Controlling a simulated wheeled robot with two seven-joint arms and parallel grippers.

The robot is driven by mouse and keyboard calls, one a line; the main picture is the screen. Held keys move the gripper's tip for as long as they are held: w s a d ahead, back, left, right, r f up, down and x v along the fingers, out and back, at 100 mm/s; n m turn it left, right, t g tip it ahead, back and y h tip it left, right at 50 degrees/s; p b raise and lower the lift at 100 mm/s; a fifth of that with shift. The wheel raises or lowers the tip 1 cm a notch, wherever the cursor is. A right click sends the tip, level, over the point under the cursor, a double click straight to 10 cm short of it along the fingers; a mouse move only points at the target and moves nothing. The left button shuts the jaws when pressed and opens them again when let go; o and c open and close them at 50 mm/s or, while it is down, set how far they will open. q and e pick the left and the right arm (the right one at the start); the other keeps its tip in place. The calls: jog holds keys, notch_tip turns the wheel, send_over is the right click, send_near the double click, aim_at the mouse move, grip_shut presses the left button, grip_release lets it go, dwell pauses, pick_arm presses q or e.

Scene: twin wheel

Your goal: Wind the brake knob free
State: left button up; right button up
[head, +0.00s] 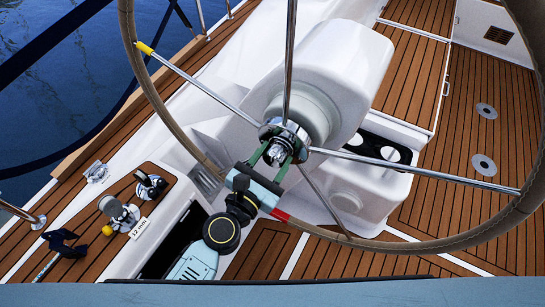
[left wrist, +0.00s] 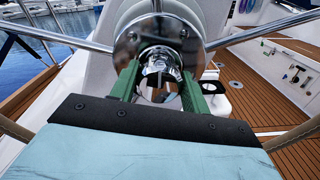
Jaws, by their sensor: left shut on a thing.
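The brake knob (left wrist: 160,70) is a chrome piece at the centre of the steering wheel's hub (left wrist: 126,42). In the head view the hub (head: 292,131) sits where the chrome spokes meet, in front of the white pedestal (head: 350,65). My left gripper (head: 279,154) reaches up from below to the hub. In the left wrist view its green fingers (left wrist: 160,84) stand on either side of the knob, shut on it. The fingers hide part of the knob's sides. My right gripper is not in view.
The large wheel rim (head: 142,85) circles the hub, with spokes (head: 420,172) around my left gripper. Open teak deck (head: 480,130) lies right.

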pick_arm(q)
jog(key=o, duration=1)
jog(key=shift+c, duration=0.2)
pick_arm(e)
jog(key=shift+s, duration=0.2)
pick_arm(q)
jog(key=shift+s+a, duration=0.25)
jog(key=shift+s, duration=0.2)
jog(key=shift+b+v, duration=1.6)
jog(key=shift+v, duration=4.65)
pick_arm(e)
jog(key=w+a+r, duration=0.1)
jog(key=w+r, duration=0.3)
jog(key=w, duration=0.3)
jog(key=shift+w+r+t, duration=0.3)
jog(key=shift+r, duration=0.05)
